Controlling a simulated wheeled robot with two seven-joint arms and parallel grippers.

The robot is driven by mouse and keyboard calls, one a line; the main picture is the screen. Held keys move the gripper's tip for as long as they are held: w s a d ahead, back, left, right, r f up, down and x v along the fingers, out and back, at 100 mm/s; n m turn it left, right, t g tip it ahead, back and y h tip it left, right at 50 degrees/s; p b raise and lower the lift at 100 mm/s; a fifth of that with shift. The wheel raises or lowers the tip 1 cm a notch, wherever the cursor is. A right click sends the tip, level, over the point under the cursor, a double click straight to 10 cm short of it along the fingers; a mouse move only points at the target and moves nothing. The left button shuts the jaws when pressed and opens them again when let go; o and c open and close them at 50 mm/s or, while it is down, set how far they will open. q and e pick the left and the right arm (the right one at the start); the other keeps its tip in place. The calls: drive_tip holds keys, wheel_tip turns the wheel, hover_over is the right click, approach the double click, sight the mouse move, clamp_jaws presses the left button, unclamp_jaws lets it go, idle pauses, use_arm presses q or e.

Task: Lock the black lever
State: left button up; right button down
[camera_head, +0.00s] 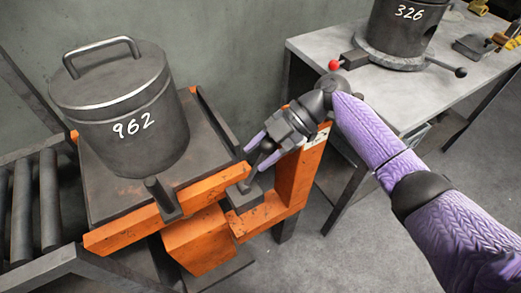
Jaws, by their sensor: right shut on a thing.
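A black lever (248,183) stands on a dark block at the right front corner of the orange-framed stand (193,195). It is tilted up toward the right, with a round knob at its top. My right gripper (260,151), with purple fingertips, reaches in from the right and is shut around the lever's knob end. The fingers partly hide the knob. My left gripper is not in view.
A heavy lidded dark pot marked 962 (122,110) sits on the stand. A roller conveyor (30,205) lies at left. A grey table (375,85) at right holds a pot marked 326 (402,25), a red-knobbed lever (335,65) and a black-knobbed handle (458,71).

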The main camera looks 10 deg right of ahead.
drive_tip(key=c, duration=0.6)
unclamp_jaws()
drive_tip(key=shift+o, duration=1.2)
drive_tip(key=shift+w+d, duration=0.1)
drive_tip(key=shift+d, duration=0.05)
drive_tip(key=shift+o, duration=0.6)
drive_tip(key=v, duration=0.7)
drive_tip(key=shift+d, duration=0.15)
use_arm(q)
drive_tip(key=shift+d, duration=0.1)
use_arm(e)
drive_tip(key=shift+r, duration=0.1)
